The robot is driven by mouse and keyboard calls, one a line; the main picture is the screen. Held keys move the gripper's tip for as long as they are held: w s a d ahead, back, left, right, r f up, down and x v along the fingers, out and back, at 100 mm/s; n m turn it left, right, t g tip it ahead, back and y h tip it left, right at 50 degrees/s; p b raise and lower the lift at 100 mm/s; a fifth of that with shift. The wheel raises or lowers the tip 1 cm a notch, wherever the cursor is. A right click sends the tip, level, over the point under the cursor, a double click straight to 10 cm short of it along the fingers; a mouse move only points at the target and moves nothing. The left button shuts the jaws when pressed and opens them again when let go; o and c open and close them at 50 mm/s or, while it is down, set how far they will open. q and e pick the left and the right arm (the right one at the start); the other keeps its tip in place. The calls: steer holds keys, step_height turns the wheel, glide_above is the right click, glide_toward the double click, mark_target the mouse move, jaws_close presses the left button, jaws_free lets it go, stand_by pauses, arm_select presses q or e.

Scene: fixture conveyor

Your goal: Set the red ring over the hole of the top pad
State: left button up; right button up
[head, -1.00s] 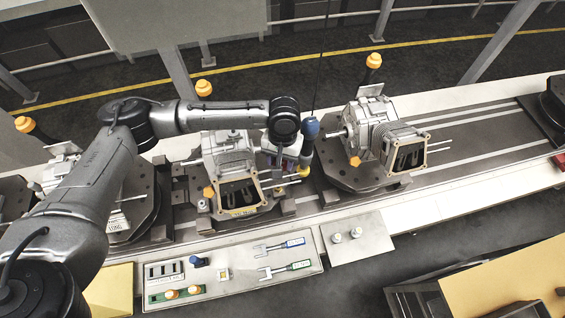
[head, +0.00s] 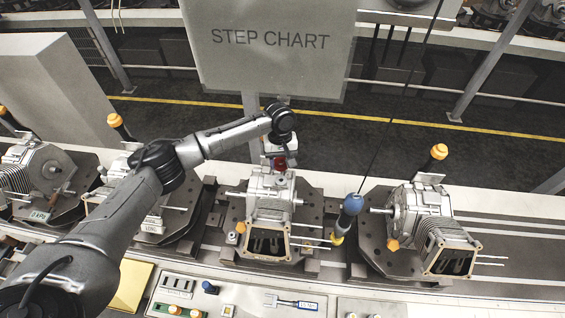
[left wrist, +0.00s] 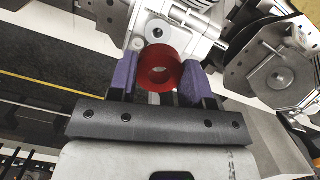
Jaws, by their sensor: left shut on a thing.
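My left gripper (head: 279,160) is shut on the red ring (head: 279,164), just above the back of the middle grey engine housing (head: 268,190). In the left wrist view, the red ring (left wrist: 160,55) sits between the purple finger pads of my left gripper (left wrist: 160,78), with its opening showing. Beyond it is a light metal pad (left wrist: 146,30) on the housing, with a dark round hole at its middle. The ring overlaps the pad's near part in this view; whether they touch I cannot tell. My right gripper is not in view.
A blue-topped tool (head: 350,206) hangs on a cord right of the middle housing. Another housing (head: 418,210) with an orange-capped post stands farther right. A tool tray (head: 240,298) lies in front of the conveyor. A step chart board (head: 275,45) stands behind.

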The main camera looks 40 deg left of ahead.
arm_select(q)
steer(key=shift+f, duration=0.15)
glide_above(281, 182)
steer(key=shift+w+a+f+b, duration=0.15)
steer(key=shift+f+b, duration=0.05)
steer(key=shift+f, duration=0.95)
steer(key=shift+w+a+f+b, duration=0.1)
steer(key=shift+w+f+b, duration=0.05)
steer(key=shift+f, duration=1.95)
steer(key=shift+f+b, duration=0.35)
steer(key=shift+f, duration=0.25)
steer(key=o, duration=1)
steer(key=shift+c, duration=0.2)
steer(key=shift+r, duration=0.1)
